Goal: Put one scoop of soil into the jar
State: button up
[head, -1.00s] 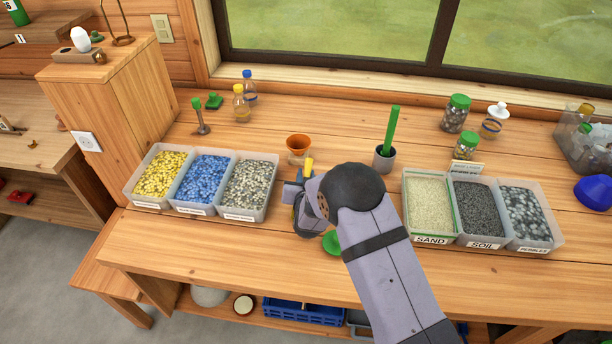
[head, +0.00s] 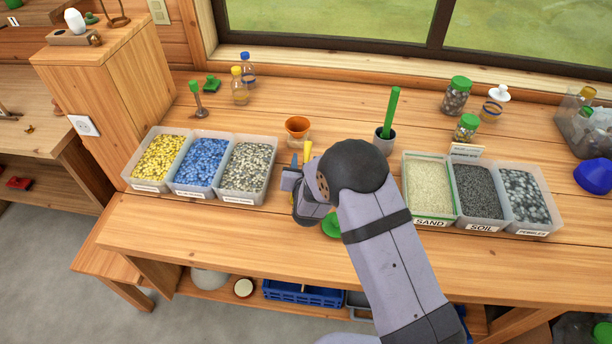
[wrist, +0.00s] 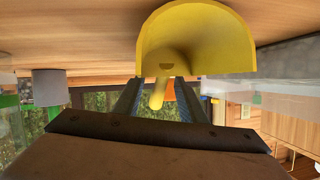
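My gripper (head: 298,176) is shut on the handle of a yellow scoop (wrist: 195,38), above the front middle of the bench. The handle (head: 308,150) sticks up beside the gripper in the head view. I see no soil in the scoop, though its inside shows only partly. The soil (head: 478,188) is dark grey and lies in the middle bin of the right-hand group, labelled SOIL. The clear jar (head: 298,140) stands behind my gripper with an orange funnel (head: 297,125) in its top. My gripper is apart from both the jar and the soil.
Sand (head: 430,187) and pebbles (head: 525,195) flank the soil. Bins of yellow, blue and grey stones (head: 247,167) stand at left. A grey cup (head: 385,143) with a green-handled tool is behind my arm. A green lid (head: 331,226) lies partly hidden by my arm.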

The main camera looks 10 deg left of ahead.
jog(key=b+v, duration=0.1)
jog(key=v, duration=0.8)
jog(key=shift+s+r+b, duration=0.1)
jog(key=shift+s+b, duration=0.2)
